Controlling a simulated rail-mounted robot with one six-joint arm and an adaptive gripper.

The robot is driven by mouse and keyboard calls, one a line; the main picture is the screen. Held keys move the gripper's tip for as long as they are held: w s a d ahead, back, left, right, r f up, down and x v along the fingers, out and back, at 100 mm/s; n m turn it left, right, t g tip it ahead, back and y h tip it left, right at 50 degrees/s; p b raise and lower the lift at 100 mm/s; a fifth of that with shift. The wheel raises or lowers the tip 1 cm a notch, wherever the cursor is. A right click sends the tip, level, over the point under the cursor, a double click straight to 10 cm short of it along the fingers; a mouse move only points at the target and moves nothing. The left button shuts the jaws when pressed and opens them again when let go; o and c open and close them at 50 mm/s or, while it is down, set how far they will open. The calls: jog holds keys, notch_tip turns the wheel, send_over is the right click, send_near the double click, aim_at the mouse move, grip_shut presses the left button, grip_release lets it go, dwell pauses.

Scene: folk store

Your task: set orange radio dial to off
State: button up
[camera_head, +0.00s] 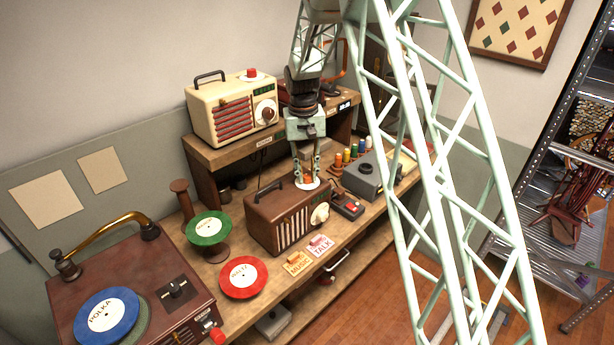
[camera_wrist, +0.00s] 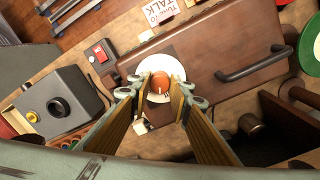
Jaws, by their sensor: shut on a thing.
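The orange dial (camera_head: 308,179) sits on a white round plate on top of the brown radio (camera_head: 275,222). In the wrist view the orange dial (camera_wrist: 160,80) is a round knob over the white plate (camera_wrist: 172,64). My gripper (camera_head: 306,177) points straight down over the radio's top. In the wrist view the fingertips of my gripper (camera_wrist: 161,90) are on both sides of the dial, shut on it. Small marks show near the dial's lower edge, but I cannot read its setting.
A cream radio (camera_head: 232,108) with a red top knob stands on the shelf behind. A dark handle (camera_wrist: 255,64) rises from the brown radio's top. A grey box (camera_head: 366,174) stands to the right. A green record (camera_head: 208,229) and a red record (camera_head: 243,277) are at the left.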

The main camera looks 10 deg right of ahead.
aim_at(306, 177)
jog(key=n+b, duration=0.1)
jog(key=n, duration=0.3)
jog(key=shift+n, duration=0.4)
dwell(0.4)
jog(key=o, duration=0.8)
jog(key=shift+o, duration=0.2)
jog(key=shift+r, duration=0.2)
notch_tip(306, 177, up, 12)
jog(key=shift+a+f, duration=0.15)
jog(key=shift+a, duration=0.1)
jog(key=shift+s, duration=0.1)
